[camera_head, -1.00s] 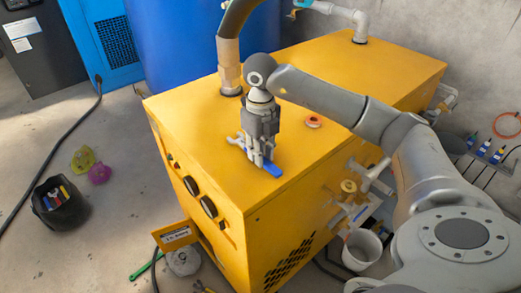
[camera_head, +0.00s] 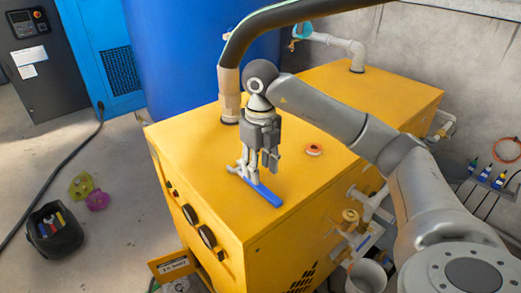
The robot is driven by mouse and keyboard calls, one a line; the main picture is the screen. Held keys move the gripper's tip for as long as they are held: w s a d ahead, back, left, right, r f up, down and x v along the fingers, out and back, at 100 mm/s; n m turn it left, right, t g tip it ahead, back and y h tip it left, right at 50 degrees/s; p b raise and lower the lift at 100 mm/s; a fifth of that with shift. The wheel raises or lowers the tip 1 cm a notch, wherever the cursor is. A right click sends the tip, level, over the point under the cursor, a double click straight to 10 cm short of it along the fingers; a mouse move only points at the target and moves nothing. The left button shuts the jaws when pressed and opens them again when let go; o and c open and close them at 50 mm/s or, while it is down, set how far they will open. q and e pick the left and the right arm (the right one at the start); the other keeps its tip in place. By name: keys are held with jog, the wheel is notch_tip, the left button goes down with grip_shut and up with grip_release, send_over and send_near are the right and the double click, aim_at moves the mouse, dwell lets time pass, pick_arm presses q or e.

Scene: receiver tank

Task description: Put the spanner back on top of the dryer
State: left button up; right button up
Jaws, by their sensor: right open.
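The yellow dryer (camera_head: 340,100) fills the middle of the view, with a flat top. The spanner (camera_head: 265,195), with a blue handle and grey end, lies on the dryer's top near its front part. My right gripper (camera_head: 262,170) is open and points down close over the spanner, covering part of its far edge. Whether a finger still touches the spanner cannot be told. My left gripper is not in view.
A small orange ring-shaped part (camera_head: 314,150) lies on the dryer's top, right of the gripper. A thick dark hose (camera_head: 233,70) rises from the top behind it. A black bucket of tools (camera_head: 54,230) stands on the floor at left.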

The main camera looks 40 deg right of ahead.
aim_at(260, 186)
notch_tip(260, 186, up, 8)
jog(key=p, duration=0.1)
jog(key=shift+f, duration=0.25)
dwell(0.5)
